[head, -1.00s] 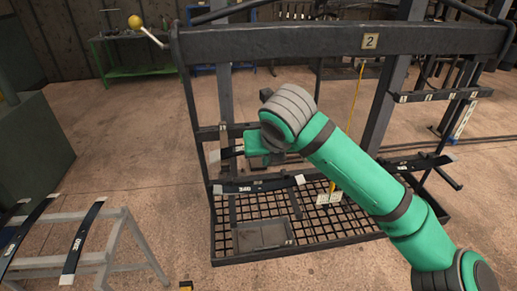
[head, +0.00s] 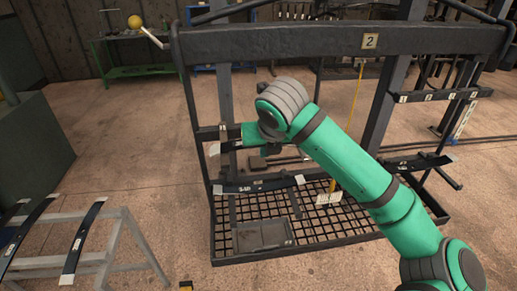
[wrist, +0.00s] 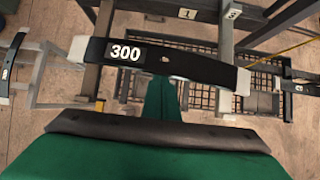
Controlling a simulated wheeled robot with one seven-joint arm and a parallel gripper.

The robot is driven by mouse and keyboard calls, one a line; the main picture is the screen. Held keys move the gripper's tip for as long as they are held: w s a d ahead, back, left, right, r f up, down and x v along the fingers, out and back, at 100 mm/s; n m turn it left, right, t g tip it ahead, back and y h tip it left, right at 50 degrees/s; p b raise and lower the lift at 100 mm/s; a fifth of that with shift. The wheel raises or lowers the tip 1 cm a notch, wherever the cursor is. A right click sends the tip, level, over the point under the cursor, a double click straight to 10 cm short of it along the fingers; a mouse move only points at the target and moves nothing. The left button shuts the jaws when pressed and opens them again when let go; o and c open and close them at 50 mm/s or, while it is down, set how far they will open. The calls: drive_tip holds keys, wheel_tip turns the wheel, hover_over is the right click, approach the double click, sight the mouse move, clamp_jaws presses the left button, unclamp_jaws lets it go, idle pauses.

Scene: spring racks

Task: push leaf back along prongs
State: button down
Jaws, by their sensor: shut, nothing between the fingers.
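In the wrist view a dark leaf (wrist: 160,62) marked 300, with pale ends, lies across two grey bars, apparently prongs. My gripper's green fingers (wrist: 163,98) are shut and empty. They reach up to the leaf's near edge, where the tips are hidden, so I cannot tell whether they touch it. In the head view a leaf (head: 229,146) shows partly at the left of the rack, beside my gripper (head: 264,148). The green wrist covers its right part.
A lower leaf (head: 258,185) hangs across the rack front above a mesh shelf (head: 330,222) holding a grey tray (head: 262,235). Another leaf (head: 418,162) is at the right. A grey stand (head: 125,240) with two leaves is at the left.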

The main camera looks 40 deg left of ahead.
drive_tip(key=shift+w+a, duration=2.7)
drive_tip(key=shift+a, duration=0.45)
drive_tip(key=shift+s+d, duration=1)
drive_tip(key=shift+d, duration=0.15)
drive_tip(key=shift+s+d, duration=0.95)
drive_tip(key=shift+d, duration=0.2)
